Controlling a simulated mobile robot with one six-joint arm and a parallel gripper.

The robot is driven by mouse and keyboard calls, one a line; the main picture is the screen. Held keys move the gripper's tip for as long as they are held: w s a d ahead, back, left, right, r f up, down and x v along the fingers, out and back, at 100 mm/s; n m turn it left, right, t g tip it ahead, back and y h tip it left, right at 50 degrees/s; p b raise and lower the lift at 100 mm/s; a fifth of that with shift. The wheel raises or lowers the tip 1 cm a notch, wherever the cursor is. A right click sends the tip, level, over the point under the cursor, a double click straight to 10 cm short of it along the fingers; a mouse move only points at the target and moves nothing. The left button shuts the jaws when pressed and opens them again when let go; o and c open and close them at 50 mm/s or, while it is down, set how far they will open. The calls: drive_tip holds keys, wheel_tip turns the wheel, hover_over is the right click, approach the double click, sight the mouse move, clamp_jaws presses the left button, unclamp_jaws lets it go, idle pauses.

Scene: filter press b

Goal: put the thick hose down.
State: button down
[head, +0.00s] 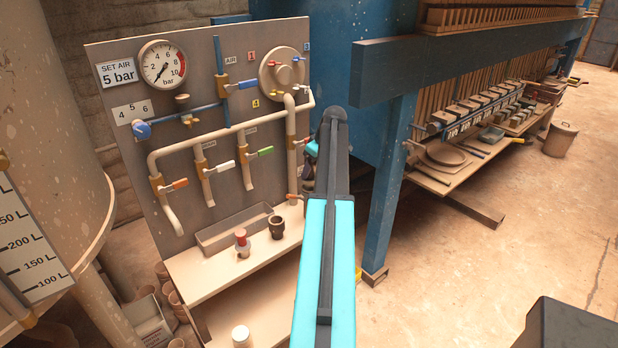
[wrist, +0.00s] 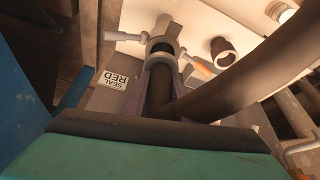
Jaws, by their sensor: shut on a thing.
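The thick hose (wrist: 245,75) is a dark brown tube in the wrist view. It runs from between my fingers in a bend to the upper right. My gripper (wrist: 160,85) is shut on the hose near a grey coupling (wrist: 163,42) with a lever on each side. I cannot tell whether the coupling touches anything beyond it.
A valve panel (head: 228,120) stands at the left with a pale shelf (head: 215,270) below it. A red-topped fitting (head: 242,243) and a dark cup (head: 277,227) stand on the shelf. A blue post (head: 388,190) is close right of my arm.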

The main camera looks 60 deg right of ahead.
drive_tip(key=shift+f+p, duration=0.45)
drive_tip(key=shift+f, duration=1.05)
drive_tip(key=c, duration=1.4)
unclamp_jaws()
drive_tip(key=shift+c, duration=0.2)
drive_tip(key=b+v, duration=0.3)
drive_tip(key=v, duration=0.9)
drive_tip(key=shift+s, duration=0.1)
